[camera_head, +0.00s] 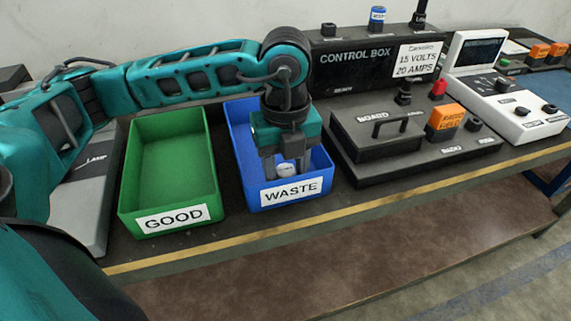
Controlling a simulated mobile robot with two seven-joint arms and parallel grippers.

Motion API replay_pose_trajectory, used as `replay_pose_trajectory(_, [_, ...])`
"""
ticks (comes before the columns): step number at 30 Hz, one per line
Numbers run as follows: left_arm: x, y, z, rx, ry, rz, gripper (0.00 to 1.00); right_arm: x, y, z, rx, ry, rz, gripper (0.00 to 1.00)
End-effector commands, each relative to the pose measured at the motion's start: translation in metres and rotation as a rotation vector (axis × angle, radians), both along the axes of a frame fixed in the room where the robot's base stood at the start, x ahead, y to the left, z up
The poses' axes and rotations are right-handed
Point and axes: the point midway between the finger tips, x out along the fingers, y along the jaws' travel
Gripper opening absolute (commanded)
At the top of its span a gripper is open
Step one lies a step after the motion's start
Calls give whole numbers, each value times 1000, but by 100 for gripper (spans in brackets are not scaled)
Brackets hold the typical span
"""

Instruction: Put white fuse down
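My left gripper (284,171) points down inside the blue bin (313,187) labelled WASTE. A small white fuse (286,169) shows between its two fingers, low in the bin. The fingers stand on either side of the fuse and appear to hold it. Whether the fuse touches the bin floor is hidden by the front wall and the gripper. The green bin (170,161) labelled GOOD stands to the left and looks empty. My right gripper is not in view.
The black control box (357,65) stands behind the blue bin. A black board unit (375,145) with a handle and an orange block (445,121) is to the right. A white device with a screen (500,100) is farther right. The table's yellow-striped front edge (270,237) lies close in front.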

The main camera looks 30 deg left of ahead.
Motion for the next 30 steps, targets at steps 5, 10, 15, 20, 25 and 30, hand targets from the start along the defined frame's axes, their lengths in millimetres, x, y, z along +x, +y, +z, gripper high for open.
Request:
replay_pose_trajectory(5, [0, 0, 0, 0, 0, 0, 59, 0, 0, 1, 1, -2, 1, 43])
replay_pose_trajectory(10, [0, 0, 1, 0, 0, 0, 59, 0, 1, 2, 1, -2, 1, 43])
replay_pose_trajectory(15, [1, 0, 14, 0, -4, 0, 59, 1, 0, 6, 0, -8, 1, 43])
replay_pose_trajectory(20, [1, -1, 48, -2, -5, 0, 59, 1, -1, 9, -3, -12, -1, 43])
replay_pose_trajectory(25, [1, 0, 85, -1, -6, 0, 59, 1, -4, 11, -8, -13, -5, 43])
replay_pose_trajectory(30, [1, -1, 111, -1, -2, 0, 59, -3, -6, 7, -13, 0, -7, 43])
